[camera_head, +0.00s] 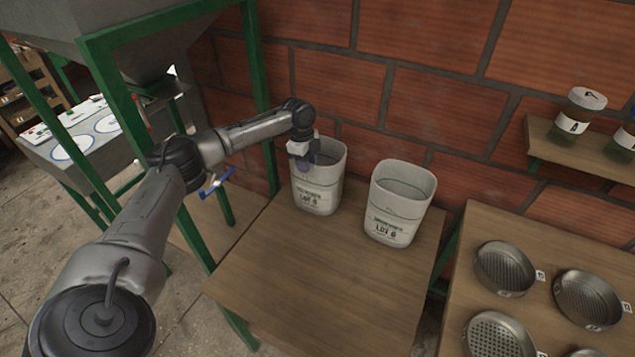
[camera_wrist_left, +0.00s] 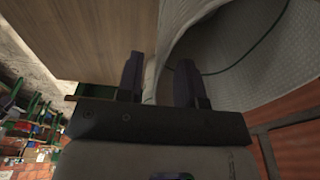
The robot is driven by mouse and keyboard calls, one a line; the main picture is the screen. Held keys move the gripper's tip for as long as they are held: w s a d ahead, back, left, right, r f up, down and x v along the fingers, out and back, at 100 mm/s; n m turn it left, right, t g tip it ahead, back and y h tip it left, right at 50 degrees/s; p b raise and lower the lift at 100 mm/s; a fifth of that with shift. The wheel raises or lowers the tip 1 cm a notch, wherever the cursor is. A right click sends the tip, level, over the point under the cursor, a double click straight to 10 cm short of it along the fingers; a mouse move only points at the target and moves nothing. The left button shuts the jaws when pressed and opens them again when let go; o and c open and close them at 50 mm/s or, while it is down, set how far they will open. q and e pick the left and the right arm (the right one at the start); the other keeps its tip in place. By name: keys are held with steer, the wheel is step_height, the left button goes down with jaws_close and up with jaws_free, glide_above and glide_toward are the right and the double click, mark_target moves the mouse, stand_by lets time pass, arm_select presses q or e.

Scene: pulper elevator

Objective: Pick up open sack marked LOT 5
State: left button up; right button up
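Two open whitish sacks stand upright side by side on a wooden table (camera_head: 285,265) against the brick wall. The left sack (camera_head: 325,193) has a green-printed LOT label whose digit is too blurred to read surely. The right sack (camera_head: 398,207) has a similar label that looks like LOT 6. My left gripper (camera_head: 303,160) is at the rim of the left sack, on its left side. In the left wrist view its two fingers (camera_wrist_left: 160,80) are apart, with the sack wall (camera_wrist_left: 155,62) between them and a gap beside it. My right gripper is out of view.
A bench at right holds several round metal sieves (camera_head: 504,267). A wall shelf (camera_head: 570,150) above it carries jars. A green-framed metal hopper (camera_head: 130,50) stands at the left. The table front is clear.

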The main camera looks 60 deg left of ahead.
mark_target(317, 177)
arm_select(q)
steer(key=f, duration=0.3)
steer(key=shift+d, duration=0.2)
steer(key=shift+r, duration=0.1)
jaws_close()
